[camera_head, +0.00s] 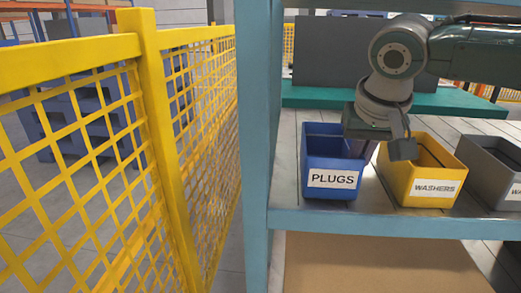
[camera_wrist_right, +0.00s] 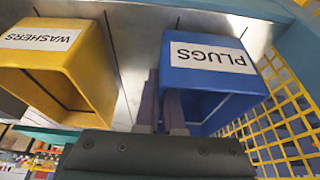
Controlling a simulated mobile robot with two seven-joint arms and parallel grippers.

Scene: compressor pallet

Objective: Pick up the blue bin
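The blue bin (camera_head: 314,150), labelled PLUGS, stands upright on the shelf at the left end of the row in the head view. It also shows at the upper right of the right wrist view (camera_wrist_right: 207,78). My right gripper (camera_head: 382,150) comes down at the bin's right side in the head view; its fingertips are hidden there. In the right wrist view its two fingers (camera_wrist_right: 160,100) are close together, one on each side of the bin's side wall, and look shut on it. My left gripper is not in view.
A yellow WASHERS bin (camera_head: 408,185) stands close to the right, with a grey bin (camera_head: 488,170) beyond it. A blue shelf post (camera_head: 257,150) rises just left of the blue bin. A yellow mesh fence (camera_head: 155,130) fills the left.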

